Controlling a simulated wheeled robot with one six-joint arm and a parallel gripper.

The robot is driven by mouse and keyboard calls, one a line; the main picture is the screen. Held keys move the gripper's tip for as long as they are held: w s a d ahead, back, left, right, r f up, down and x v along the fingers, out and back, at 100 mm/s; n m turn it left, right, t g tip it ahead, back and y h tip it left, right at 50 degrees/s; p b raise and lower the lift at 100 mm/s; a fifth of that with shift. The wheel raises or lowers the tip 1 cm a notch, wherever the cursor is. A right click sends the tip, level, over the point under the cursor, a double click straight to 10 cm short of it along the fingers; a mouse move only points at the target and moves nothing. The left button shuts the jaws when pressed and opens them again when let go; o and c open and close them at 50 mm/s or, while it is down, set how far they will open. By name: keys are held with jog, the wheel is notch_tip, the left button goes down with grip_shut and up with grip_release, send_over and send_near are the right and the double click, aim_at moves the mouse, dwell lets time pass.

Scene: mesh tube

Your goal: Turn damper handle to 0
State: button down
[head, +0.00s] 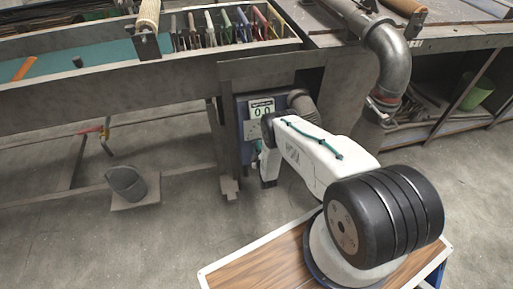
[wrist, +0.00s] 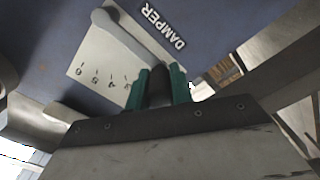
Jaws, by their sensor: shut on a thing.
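The damper handle (wrist: 127,42) is a grey lever on a blue panel with the word DAMPER (wrist: 165,27) beside it in the wrist view. In the head view the blue panel box (head: 243,125) shows behind my arm, which hides the handle.
A bench with a rack of coloured items (head: 225,27) stands above. A large metal pipe (head: 388,55) is at right.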

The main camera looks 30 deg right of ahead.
jog(key=c, duration=1.2)
grip_release()
jog(key=shift+c, duration=0.2)
jog(key=v, duration=0.7)
jog(key=shift+s, duration=0.4)
jog(key=shift+a, duration=0.1)
